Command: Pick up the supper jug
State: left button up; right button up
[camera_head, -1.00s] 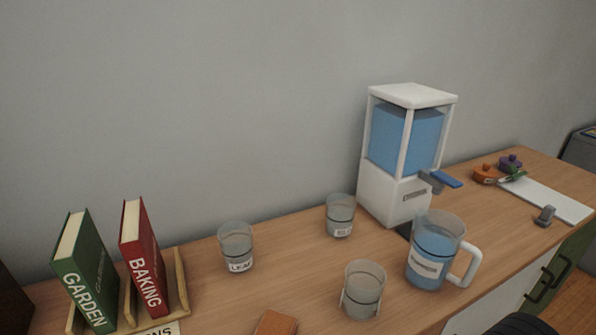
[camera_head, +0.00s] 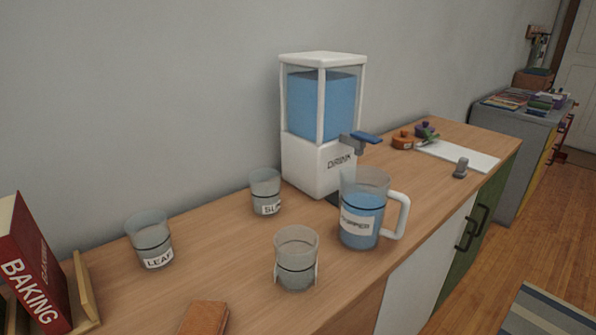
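The supper jug (camera_head: 361,222) stands upright on the wooden counter, just in front of the drink dispenser. It is clear, holds blue liquid, and has a white label reading roughly "SUPPER". Its white handle (camera_head: 402,216) points right. Neither of my grippers is in view.
The drink dispenser (camera_head: 316,160) with its blue tap lever stands behind the jug. Three clear cups stand to the left: a leaf cup (camera_head: 150,240), a second cup (camera_head: 265,190) and a front cup (camera_head: 296,262). A brown block (camera_head: 204,317) lies at the front. A grey cabinet (camera_head: 520,135) stands beyond the counter.

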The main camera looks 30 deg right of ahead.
aim_at(364, 192)
jog(key=k+l+z, duration=0.15)
jog(key=z, duration=1.1)
